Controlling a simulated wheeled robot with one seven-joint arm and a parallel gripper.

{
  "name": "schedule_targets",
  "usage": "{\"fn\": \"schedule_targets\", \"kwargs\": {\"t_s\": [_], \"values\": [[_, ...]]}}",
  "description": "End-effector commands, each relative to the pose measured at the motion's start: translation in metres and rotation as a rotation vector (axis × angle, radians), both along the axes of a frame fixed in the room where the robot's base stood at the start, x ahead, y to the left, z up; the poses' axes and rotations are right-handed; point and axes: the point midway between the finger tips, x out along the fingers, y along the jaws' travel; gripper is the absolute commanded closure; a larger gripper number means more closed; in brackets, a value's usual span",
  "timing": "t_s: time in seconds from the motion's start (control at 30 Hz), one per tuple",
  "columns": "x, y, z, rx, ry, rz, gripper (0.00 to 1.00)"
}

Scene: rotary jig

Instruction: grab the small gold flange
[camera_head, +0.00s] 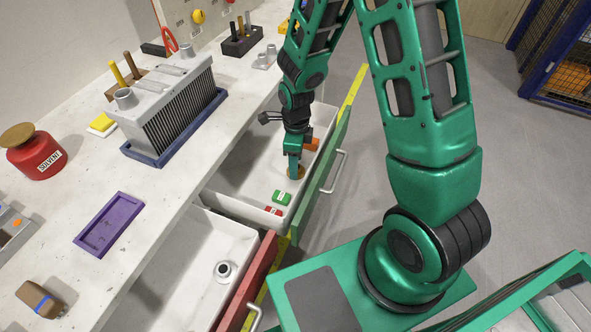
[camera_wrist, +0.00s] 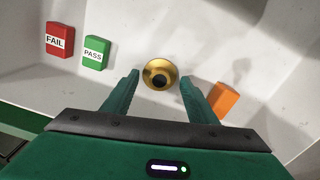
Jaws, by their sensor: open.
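The small gold flange (camera_wrist: 159,75) is a round gold ring with a dark centre hole, lying on the floor of the open green-fronted drawer. In the head view only a sliver of it (camera_head: 300,172) shows beside my gripper (camera_head: 295,166), which reaches down into the drawer. In the wrist view my gripper (camera_wrist: 160,88) is open, with its two green fingers on the left and right of the flange. The flange appears between and just beyond the fingertips. I cannot tell whether either finger touches it.
In the drawer (camera_head: 236,208) are a green PASS block (camera_wrist: 96,53), a red FAIL block (camera_wrist: 59,40) and an orange block (camera_wrist: 228,99) close to the right finger. The drawer's walls surround my gripper. A second, red-fronted drawer (camera_head: 190,262) stands open nearer, holding a grey ring-shaped part (camera_head: 223,270).

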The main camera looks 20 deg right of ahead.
Motion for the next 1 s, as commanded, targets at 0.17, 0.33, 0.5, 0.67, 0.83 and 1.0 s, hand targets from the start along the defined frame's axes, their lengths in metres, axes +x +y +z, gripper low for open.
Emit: {"fn": "schedule_targets", "kwargs": {"t_s": [0.17, 0.33, 0.5, 0.67, 0.83, 1.0], "values": [[-0.0003, -0.0002, -0.0113, 0.000, 0.000, 0.000, 0.47], [-0.0001, -0.0003, -0.0115, 0.000, 0.000, -0.001, 0.47], [0.0001, -0.0004, -0.0114, 0.000, 0.000, -0.001, 0.74], [0.0002, -0.0004, -0.0111, 0.000, -0.001, -0.001, 0.83], [0.0003, -0.0004, -0.0104, 0.000, -0.001, -0.001, 0.83], [0.0010, -0.0003, -0.0030, 0.000, -0.004, -0.001, 0.83]]}}
